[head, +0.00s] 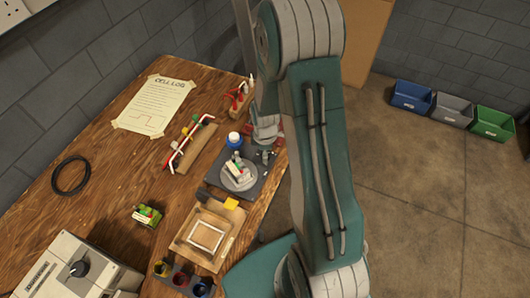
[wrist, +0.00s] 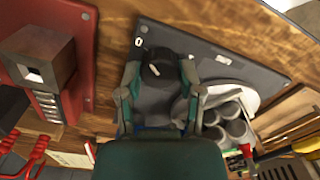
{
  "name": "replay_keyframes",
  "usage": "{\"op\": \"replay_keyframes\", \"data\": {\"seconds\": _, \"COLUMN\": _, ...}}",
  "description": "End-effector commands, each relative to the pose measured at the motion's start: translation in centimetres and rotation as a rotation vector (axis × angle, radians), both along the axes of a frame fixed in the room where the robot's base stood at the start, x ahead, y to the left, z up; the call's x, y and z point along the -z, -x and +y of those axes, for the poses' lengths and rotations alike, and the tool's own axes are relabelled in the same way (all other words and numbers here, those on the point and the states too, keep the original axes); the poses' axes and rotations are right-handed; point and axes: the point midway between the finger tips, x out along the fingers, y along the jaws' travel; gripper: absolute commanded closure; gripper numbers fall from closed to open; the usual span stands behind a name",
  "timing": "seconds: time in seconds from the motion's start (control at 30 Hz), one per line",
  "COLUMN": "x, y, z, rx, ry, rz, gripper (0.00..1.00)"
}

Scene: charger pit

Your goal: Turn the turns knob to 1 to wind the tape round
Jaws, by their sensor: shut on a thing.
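In the wrist view the dark turns knob (wrist: 160,66) stands on a dark grey plate (wrist: 230,68). My gripper (wrist: 160,85) has its two green-backed fingers on either side of the knob and is shut on it. A small pale mark shows on the knob. A white 0 is printed on the plate just above and left of the knob; I cannot make out a 1. On the same plate is a pale round disc (wrist: 248,82) bearing several grey cells (wrist: 228,122). The head view shows my gripper (head: 265,152) at the plate's right end, where the knob is hidden.
A red device (wrist: 85,50) with a grey block stands left in the wrist view. The wooden table (head: 100,190) has free room at left.

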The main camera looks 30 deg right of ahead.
Motion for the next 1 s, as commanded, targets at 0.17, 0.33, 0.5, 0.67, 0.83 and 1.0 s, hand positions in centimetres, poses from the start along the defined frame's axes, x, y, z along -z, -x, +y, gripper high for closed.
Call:
{"op": "replay_keyframes", "data": {"seconds": 0.17, "x": 0.06, "y": -0.08, "z": 0.00, "rx": 0.156, "ry": 0.000, "rz": -0.002, "gripper": 1.00}}
{"op": "replay_keyframes", "data": {"seconds": 0.33, "x": 0.07, "y": -0.08, "z": -0.01, "rx": 0.319, "ry": 0.000, "rz": -0.002, "gripper": 1.00}}
{"op": "replay_keyframes", "data": {"seconds": 0.5, "x": 0.07, "y": -0.09, "z": -0.02, "rx": 0.480, "ry": 0.000, "rz": -0.002, "gripper": 1.00}}
{"op": "replay_keyframes", "data": {"seconds": 0.67, "x": 0.07, "y": -0.09, "z": -0.02, "rx": 0.632, "ry": 0.000, "rz": -0.002, "gripper": 1.00}}
{"op": "replay_keyframes", "data": {"seconds": 0.83, "x": 0.07, "y": -0.08, "z": -0.03, "rx": 0.794, "ry": 0.000, "rz": -0.002, "gripper": 1.00}}
{"op": "replay_keyframes", "data": {"seconds": 1.0, "x": 0.07, "y": -0.08, "z": -0.04, "rx": 0.955, "ry": 0.000, "rz": -0.002, "gripper": 1.00}}
